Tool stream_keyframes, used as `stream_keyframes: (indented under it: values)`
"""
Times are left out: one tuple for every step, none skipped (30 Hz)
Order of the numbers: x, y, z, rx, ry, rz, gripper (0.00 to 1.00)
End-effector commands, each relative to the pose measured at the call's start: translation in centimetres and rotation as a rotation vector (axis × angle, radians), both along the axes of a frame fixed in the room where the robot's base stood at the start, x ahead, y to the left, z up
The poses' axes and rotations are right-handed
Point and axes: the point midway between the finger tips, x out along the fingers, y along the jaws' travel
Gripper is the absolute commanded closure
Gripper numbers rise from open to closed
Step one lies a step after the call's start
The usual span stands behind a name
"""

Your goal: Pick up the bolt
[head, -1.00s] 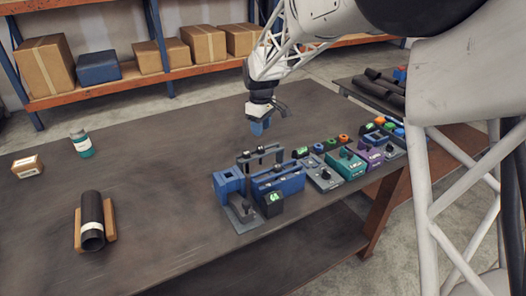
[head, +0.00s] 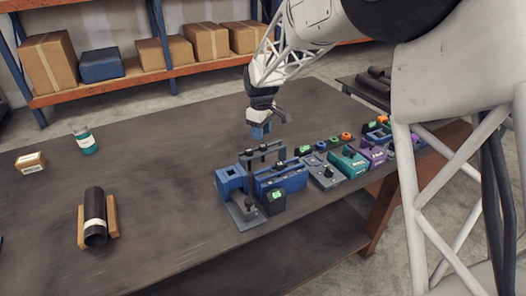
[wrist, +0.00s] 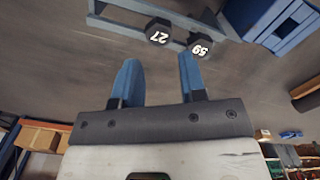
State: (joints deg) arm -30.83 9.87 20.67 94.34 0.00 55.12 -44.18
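Two black hexagonal heads, which look like bolt heads, show in the wrist view: one marked 27 (wrist: 158,32) and one marked 59 (wrist: 201,42). They sit at a grey rack (wrist: 128,8), which stands upright on the table in the head view (head: 262,152). Which one is the task's bolt I cannot tell. My gripper (wrist: 160,66) has two blue fingers, apart with nothing between them. Both heads lie beyond the fingertips, apart from them. In the head view my gripper (head: 260,133) is just above and behind the rack, pointing down. The bolt shanks are hard to make out.
Blue blocks (head: 230,180) and a black box with a green display (head: 272,200) crowd the rack. Control boxes, including a teal one (head: 349,163), run to the right. A black pipe (head: 95,215) lies in a wooden cradle at left. The table's middle left is clear.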

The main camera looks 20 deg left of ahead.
Motion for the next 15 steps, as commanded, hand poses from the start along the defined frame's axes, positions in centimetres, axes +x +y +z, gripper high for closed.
stream_keyframes:
  values:
    - [0.0, 0.0, 0.0, 0.0, 0.0, 0.0, 0.62]
    - [0.0, 0.0, 0.0, 0.0, 0.0, 0.0, 0.62]
    - [0.0, 0.0, 0.0, 0.0, 0.0, 0.0, 0.62]
    - [0.0, 0.0, 0.0, 0.0, 0.0, 0.0, 0.62]
    - [0.0, 0.0, 0.0, 0.0, 0.0, 0.0, 0.62]
    - [0.0, 0.0, -0.1, 0.0, 0.0, 0.0, 0.62]
    - [0.0, 0.0, -0.1, 0.0, 0.0, 0.0, 0.62]
    - [0.0, 0.0, -0.2, -0.001, 0.0, 0.0, 0.62]
    - [0.0, 0.0, -0.5, -0.001, 0.001, 0.0, 0.62]
    - [0.0, 0.0, -0.7, -0.001, 0.001, 0.0, 0.62]
    - [0.0, 0.0, -0.9, -0.002, 0.001, 0.0, 0.62]
    - [0.0, 0.0, -1.3, -0.001, 0.002, 0.0, 0.62]
    - [0.0, 0.0, -1.6, -0.001, 0.002, 0.0, 0.62]
    - [0.0, 0.0, -2.0, -0.001, 0.002, 0.0, 0.62]
    - [-0.1, 0.0, -2.5, -0.001, 0.002, 0.0, 0.62]
